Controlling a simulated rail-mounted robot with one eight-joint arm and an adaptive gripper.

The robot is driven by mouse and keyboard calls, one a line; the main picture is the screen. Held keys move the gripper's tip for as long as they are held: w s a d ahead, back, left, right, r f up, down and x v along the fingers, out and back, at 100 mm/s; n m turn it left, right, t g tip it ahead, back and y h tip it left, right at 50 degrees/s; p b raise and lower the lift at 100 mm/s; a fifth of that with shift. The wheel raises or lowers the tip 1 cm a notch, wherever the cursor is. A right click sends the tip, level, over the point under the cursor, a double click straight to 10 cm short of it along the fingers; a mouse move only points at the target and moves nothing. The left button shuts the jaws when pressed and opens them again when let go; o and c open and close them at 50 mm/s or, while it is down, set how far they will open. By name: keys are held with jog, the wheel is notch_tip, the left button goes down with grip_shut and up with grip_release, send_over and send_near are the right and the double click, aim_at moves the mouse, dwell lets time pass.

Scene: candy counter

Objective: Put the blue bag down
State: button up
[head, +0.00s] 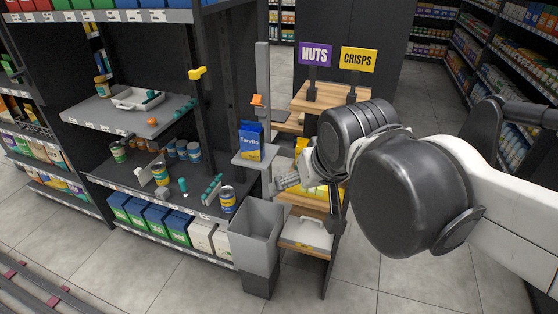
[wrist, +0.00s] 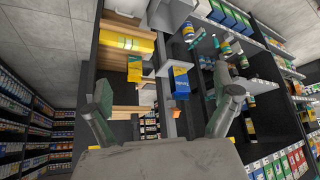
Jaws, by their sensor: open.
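The blue bag (head: 250,143), with a yellow lower part and white lettering, stands upright on a small grey platform (head: 268,160) fixed to a grey post. It also shows in the wrist view (wrist: 180,82), between and beyond the fingers. My gripper (head: 284,183) is just right of and below the platform in the head view, apart from the bag. In the wrist view my gripper's fingers (wrist: 168,94) are spread wide with nothing between them. My wrist hides part of the wooden stand in the head view.
A grey bin (head: 255,232) stands below the platform. The wooden stand (head: 325,97) with NUTS (head: 315,55) and CRISPS (head: 358,59) signs is to the right. Dark shelving at left holds a white tray (head: 138,99), jars and cans. Floor in front is clear.

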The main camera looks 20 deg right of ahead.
jog(key=shift+n, duration=0.4)
jog(key=s+f, duration=0.1)
jog(key=s, duration=0.1)
jog(key=s+f, duration=0.1)
jog(key=s, duration=0.1)
jog(key=shift+a+f, duration=0.1)
jog(key=shift+f, duration=0.1)
jog(key=shift+f, duration=0.1)
notch_tip(320, 180, down, 2)
jog(key=shift+f+b, duration=0.1)
jog(key=shift+b, duration=1.1)
